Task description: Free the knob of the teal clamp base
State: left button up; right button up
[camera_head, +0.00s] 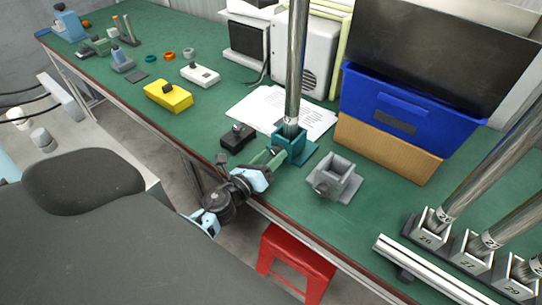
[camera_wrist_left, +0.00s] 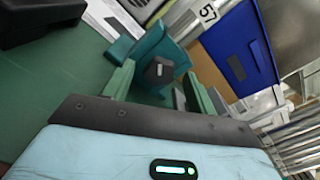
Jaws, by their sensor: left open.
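The teal clamp base (camera_head: 297,142) stands on the green bench and holds a tall metal pole (camera_head: 296,70) upright in its socket. In the left wrist view the teal clamp base (camera_wrist_left: 166,45) shows close up, with its dark grey knob (camera_wrist_left: 158,71) facing me. My left gripper (camera_head: 273,157) reaches over the bench's front edge to the knob side of the base. Its green fingers (camera_wrist_left: 157,84) are open, one on each side of the knob. I cannot tell whether they touch it. The knob is mostly hidden in the head view. My right gripper is not in view.
A black box (camera_head: 237,138) stands just left of the teal base. An empty grey clamp base (camera_head: 335,179) is to its right. White papers (camera_head: 270,108) lie behind, and a blue bin (camera_head: 410,112) is further back. A red stool (camera_head: 297,259) is below the bench edge.

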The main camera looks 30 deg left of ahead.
pick_arm(q)
jog(key=s, duration=0.4)
jog(key=s+b, duration=0.1)
jog(key=s, duration=0.1)
jog(key=shift+s+a+f, duration=0.1)
jog(key=shift+a, duration=0.2)
jog(key=shift+s, duration=0.5)
jog(key=shift+a, duration=0.1)
